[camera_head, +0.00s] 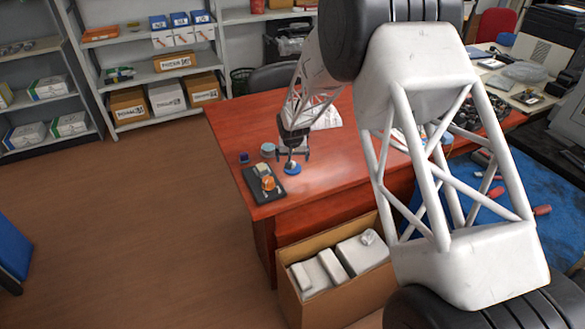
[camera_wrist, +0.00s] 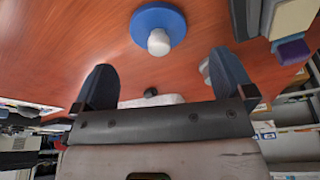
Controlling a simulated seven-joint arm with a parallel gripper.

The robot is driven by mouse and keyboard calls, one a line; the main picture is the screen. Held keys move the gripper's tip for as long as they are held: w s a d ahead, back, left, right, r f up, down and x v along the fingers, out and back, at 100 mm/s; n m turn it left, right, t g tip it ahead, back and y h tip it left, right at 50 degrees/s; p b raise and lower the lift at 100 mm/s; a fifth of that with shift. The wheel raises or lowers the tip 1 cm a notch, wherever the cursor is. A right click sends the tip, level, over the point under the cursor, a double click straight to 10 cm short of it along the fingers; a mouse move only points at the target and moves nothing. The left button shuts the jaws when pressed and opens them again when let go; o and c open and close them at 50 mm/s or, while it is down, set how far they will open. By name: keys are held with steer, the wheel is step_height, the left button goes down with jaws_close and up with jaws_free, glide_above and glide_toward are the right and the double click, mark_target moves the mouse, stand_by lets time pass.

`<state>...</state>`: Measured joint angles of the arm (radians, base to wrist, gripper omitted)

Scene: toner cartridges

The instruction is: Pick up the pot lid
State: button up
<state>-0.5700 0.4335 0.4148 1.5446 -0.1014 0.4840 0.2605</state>
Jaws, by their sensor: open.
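The pot lid is a blue disc with a white knob, lying on the red-brown desk. It shows in the wrist view (camera_wrist: 150,20) at the top middle, knob toward the camera, and in the head view (camera_head: 292,169) near the desk's front left. My gripper (camera_wrist: 163,72) is open and empty in the wrist view, its two dark fingers spread left and right below the lid in the picture. In the head view my gripper (camera_head: 292,153) is just above the lid. I cannot tell the exact height gap.
A small dark blue box (camera_head: 244,158) and a pale blue round thing (camera_head: 268,149) stand behind the tray. An open carton (camera_head: 316,249) stands below the desk's front edge.

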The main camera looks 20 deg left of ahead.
steer(key=shift+f, duration=0.15)
steer(key=shift+x, duration=2.45)
steer(key=shift+w, duration=0.15)
steer(key=shift+c, duration=0.2)
steer(key=c, duration=0.9)
